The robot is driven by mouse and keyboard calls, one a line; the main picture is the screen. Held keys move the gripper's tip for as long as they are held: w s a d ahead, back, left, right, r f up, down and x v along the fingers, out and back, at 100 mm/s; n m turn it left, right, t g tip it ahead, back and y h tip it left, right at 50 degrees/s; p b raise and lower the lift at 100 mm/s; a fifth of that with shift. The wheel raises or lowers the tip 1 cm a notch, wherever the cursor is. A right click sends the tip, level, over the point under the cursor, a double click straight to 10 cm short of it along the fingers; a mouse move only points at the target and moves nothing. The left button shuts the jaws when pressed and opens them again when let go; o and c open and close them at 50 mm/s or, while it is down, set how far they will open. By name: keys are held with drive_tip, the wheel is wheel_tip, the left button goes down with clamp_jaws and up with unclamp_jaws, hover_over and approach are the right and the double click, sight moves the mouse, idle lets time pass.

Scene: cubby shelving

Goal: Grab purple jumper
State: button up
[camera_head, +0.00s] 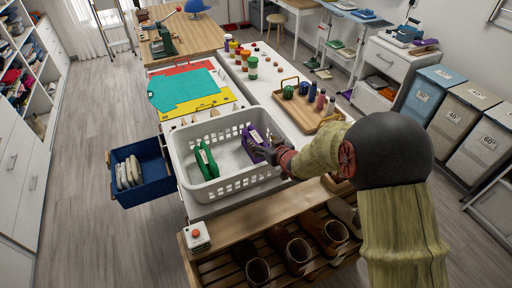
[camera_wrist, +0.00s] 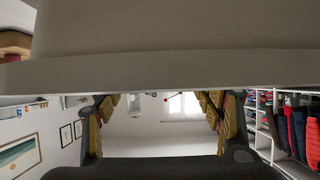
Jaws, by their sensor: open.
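A purple folded garment (camera_head: 252,138), which fits the purple jumper, stands in the right half of a white slotted basket (camera_head: 177,160). A green folded garment (camera_head: 206,160) with a white label stands in the basket's left half. My gripper (camera_head: 262,150) reaches in over the basket's right side and is right at the purple garment, partly covering it. Whether they touch cannot be told. In the wrist view my gripper (camera_wrist: 160,108) has its two yellow-padded fingers wide apart, with no garment visible between them. A pale surface fills the top of that view.
A wooden tray (camera_head: 291,80) with bottles stands behind my arm. A blue bin (camera_head: 150,185) hangs left of the basket. A shoe rack (camera_head: 225,245) is in front. Yellow, teal and red sheets (camera_head: 185,90) lie behind the basket.

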sight(259, 141)
drive_tip(key=x, duration=0.2)
drive_tip(key=f+b+x, duration=0.1)
drive_tip(key=x, duration=0.2)
drive_tip(key=shift+s+d, duration=0.1)
drive_tip(key=shift+w+f+b, duration=0.1)
drive_tip(key=shift+w+b, duration=0.15)
drive_tip(key=shift+b, duration=0.05)
drive_tip(key=shift+c, duration=1.1)
drive_tip(key=c, duration=1.5)
clamp_jaws()
